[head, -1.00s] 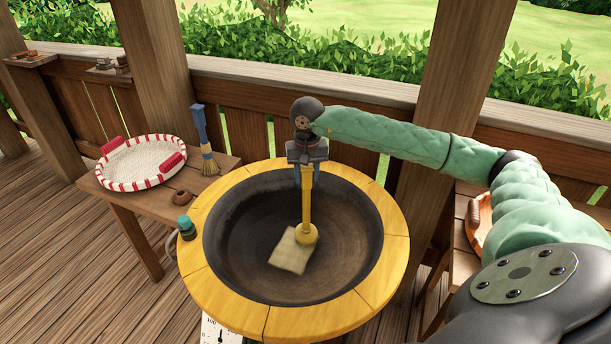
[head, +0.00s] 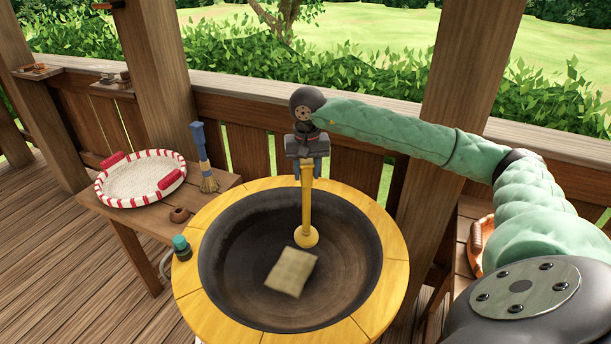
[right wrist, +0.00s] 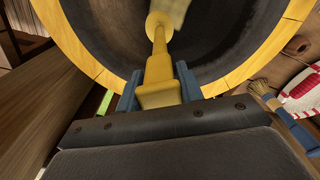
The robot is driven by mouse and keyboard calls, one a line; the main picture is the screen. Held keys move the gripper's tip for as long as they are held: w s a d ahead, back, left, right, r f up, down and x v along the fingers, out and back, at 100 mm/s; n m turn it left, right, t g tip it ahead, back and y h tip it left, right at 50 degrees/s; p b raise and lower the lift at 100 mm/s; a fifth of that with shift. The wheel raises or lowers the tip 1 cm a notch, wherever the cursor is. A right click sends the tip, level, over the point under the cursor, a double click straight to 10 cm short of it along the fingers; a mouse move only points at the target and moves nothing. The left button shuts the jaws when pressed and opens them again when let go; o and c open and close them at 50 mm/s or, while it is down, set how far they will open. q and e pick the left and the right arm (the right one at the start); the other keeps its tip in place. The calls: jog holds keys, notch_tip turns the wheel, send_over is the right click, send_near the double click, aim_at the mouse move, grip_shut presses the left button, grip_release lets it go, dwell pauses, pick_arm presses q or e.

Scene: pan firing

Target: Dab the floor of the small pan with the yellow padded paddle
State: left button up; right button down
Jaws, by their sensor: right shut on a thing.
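The yellow paddle (head: 306,205) hangs upright from my right gripper (head: 307,163), which is shut on the top of its handle. Its round foot (head: 306,237) is over the inside of the dark round pan (head: 240,275); I cannot tell whether it touches the floor. A pale beige square (head: 291,271) lies in the pan, just in front of the foot. In the right wrist view the blue fingers (right wrist: 158,92) flank the yellow handle (right wrist: 160,65), with the pan beyond. My left gripper is not in view.
A yellow segmented rim (head: 190,300) surrounds the pan. On the side table (head: 125,218) at left are a red-and-white basket (head: 140,178), a blue-handled brush (head: 203,160) and a brown ring (head: 180,214). A green-capped bottle (head: 181,245) stands by the rim. A wooden post (head: 455,90) rises behind my right arm.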

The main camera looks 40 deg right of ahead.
jog(key=shift+r, duration=0.75)
notch_tip(320, 180, up, 9)
jog(key=p, duration=0.2)
jog(key=shift+p, duration=0.4)
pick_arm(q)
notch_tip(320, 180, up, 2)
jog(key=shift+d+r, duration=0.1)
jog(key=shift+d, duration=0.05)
pick_arm(e)
jog(key=shift+f, duration=0.1)
